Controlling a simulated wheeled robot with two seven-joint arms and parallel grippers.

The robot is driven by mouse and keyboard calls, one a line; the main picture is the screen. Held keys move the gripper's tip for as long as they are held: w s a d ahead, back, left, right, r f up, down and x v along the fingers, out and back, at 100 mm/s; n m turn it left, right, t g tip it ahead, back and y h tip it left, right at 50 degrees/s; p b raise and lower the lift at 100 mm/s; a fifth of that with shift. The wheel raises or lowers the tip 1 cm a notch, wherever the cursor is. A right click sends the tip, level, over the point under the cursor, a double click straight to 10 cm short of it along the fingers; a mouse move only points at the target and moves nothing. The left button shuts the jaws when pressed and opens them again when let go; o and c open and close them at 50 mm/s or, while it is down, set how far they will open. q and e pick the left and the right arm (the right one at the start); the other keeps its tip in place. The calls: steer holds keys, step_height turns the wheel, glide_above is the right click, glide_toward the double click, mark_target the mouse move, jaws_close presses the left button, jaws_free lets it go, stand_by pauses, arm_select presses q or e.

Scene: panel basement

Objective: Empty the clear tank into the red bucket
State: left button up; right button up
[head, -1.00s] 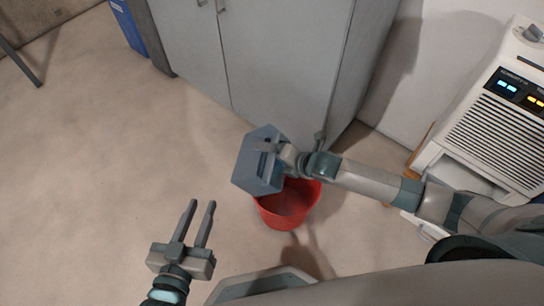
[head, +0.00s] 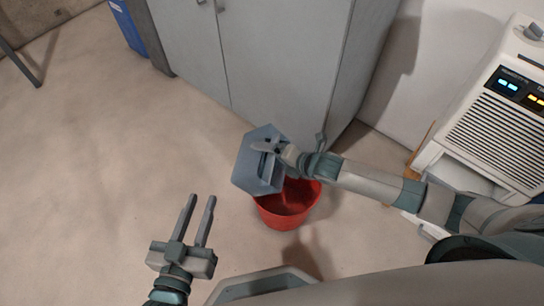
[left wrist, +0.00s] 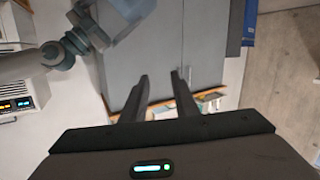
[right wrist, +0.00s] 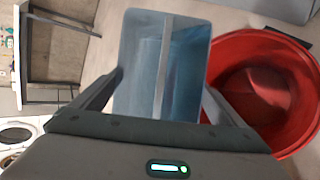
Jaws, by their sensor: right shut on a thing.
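The clear tank (head: 256,165) is a bluish see-through box, held tilted over the left side of the red bucket's rim. The red bucket (head: 285,215) stands on the floor in front of the cabinet. My right gripper (head: 270,147) is shut on the tank, which fills the middle of the right wrist view (right wrist: 143,65) with the bucket (right wrist: 227,60) just right of it. I cannot tell how much water is in either. My left gripper (head: 200,200) is open and empty, left of the bucket and nearer to me.
A grey cabinet (head: 280,60) stands just behind the bucket. A white dehumidifier (head: 500,125) with lit displays stands at the right. A blue bin (head: 128,25) is at the back left. The floor (head: 90,170) on the left is clear.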

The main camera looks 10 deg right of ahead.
arm_select(q)
steer(key=shift+d+r+t+h+b, duration=0.25)
steer(key=shift+r+t, duration=0.25)
steer(key=shift+r, duration=0.4)
steer(key=shift+d+r+t+h+b, duration=0.2)
steer(key=shift+r+t, duration=0.3)
steer(key=shift+r, duration=0.4)
arm_select(e)
steer(key=shift+w+r+t+y, duration=0.1)
steer(key=shift+t+y, duration=0.2)
arm_select(q)
steer(key=shift+s+d+r+t+h+b, duration=0.1)
steer(key=shift+s+r+t+h+b, duration=0.15)
steer(key=shift+r+t, duration=0.4)
steer(key=shift+s+d+r+t+h+b, duration=0.15)
steer(key=shift+r+t+b, duration=0.15)
steer(key=shift+r, duration=0.6)
arm_select(e)
steer(key=shift+d, duration=0.1)
arm_select(q)
steer(key=shift+s+a+r+t+b, duration=0.1)
steer(key=shift+s+r+t+b, duration=0.15)
steer(key=shift+r+t, duration=0.25)
steer(key=shift+s+a+r+t+b, duration=0.1)
steer(key=shift+s+r+t, duration=0.15)
steer(key=shift+r, duration=0.45)
arm_select(e)
steer(key=shift+d+f+y, duration=0.1)
steer(key=shift+f+y, duration=0.15)
steer(key=shift+y, duration=0.15)
